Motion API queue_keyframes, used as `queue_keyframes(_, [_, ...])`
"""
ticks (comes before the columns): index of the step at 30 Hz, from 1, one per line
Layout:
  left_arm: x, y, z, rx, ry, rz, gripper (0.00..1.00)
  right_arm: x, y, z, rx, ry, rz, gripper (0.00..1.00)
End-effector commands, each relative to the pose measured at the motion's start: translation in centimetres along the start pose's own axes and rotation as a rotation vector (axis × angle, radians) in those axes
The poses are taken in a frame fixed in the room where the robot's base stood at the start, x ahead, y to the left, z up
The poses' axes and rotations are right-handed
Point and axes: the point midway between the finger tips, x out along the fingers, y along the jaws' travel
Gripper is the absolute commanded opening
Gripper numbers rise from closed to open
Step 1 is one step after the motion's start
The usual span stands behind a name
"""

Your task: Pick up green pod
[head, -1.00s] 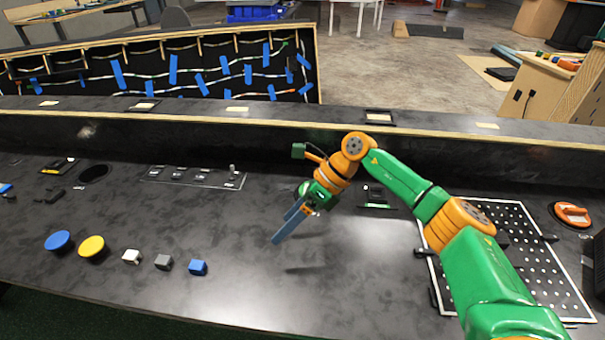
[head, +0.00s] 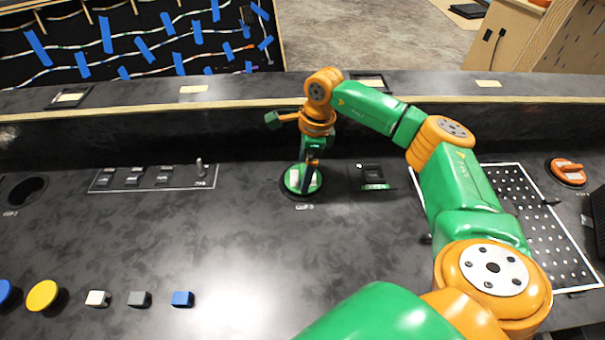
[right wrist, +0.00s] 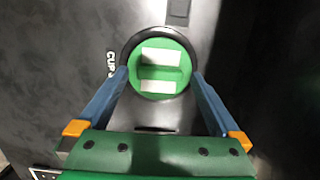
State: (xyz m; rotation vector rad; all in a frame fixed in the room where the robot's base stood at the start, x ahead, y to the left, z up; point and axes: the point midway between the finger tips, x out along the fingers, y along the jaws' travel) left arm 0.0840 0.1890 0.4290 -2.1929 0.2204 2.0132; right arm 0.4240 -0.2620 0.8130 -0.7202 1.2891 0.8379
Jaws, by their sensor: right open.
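The green pod (head: 292,182) is a round green disc with a raised bar and pale patches on top, set in a black ring on the dark console. It shows in full in the right wrist view (right wrist: 160,84); in the head view my gripper partly covers it. My right gripper (head: 308,178) points down over the pod. In the right wrist view my right gripper (right wrist: 160,75) is open, with one blue-grey finger on each side of the pod. I cannot tell whether the fingers touch the ring. My left gripper is not in view.
A switch panel (head: 150,180) lies left of the pod and a small black device (head: 373,177) to its right. A perforated board (head: 540,225) and an orange-handled disc (head: 567,171) are farther right. A raised ledge (head: 220,90) runs behind.

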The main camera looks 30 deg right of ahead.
Motion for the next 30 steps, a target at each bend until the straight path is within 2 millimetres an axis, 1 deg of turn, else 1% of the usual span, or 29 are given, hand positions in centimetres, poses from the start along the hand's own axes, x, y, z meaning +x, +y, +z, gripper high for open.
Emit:
queue_keyframes(4, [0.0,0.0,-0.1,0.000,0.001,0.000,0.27,0.0,0.0,0.0,0.000,-0.001,0.000,1.00])
queue_keyframes(5, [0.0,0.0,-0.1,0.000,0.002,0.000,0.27,0.0,0.0,0.0,0.000,-0.001,0.000,0.92])
queue_keyframes(6, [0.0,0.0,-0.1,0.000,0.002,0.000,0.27,0.0,0.0,0.0,0.000,-0.001,0.000,0.81])
queue_keyframes(8, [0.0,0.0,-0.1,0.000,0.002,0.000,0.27,0.0,0.0,0.0,0.000,-0.001,0.000,0.65])
queue_keyframes(9, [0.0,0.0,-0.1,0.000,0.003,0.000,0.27,0.0,0.0,0.0,0.001,-0.001,0.000,0.54])
queue_keyframes(11, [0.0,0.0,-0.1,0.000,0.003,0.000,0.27,0.0,0.0,0.0,0.001,-0.001,0.000,0.38])
queue_keyframes(12, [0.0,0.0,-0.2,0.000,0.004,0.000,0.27,0.0,0.0,0.0,0.001,-0.001,0.000,0.27])
queue_keyframes(14, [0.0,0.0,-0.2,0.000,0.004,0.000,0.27,0.0,0.0,0.0,0.001,-0.001,0.000,0.11])
queue_keyframes(15, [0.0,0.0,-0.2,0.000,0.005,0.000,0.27,0.0,0.0,0.0,0.001,-0.001,0.000,0.00])
queue_keyframes(25, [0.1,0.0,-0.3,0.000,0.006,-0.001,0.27,-0.2,0.0,0.1,0.001,-0.002,-0.001,0.00])
queue_keyframes(28, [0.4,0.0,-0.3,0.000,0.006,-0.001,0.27,-1.1,-0.1,0.2,0.000,-0.004,-0.003,0.00])
queue_keyframes(30, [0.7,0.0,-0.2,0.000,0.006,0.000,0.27,-2.3,-0.1,0.5,0.000,-0.005,-0.004,0.00])
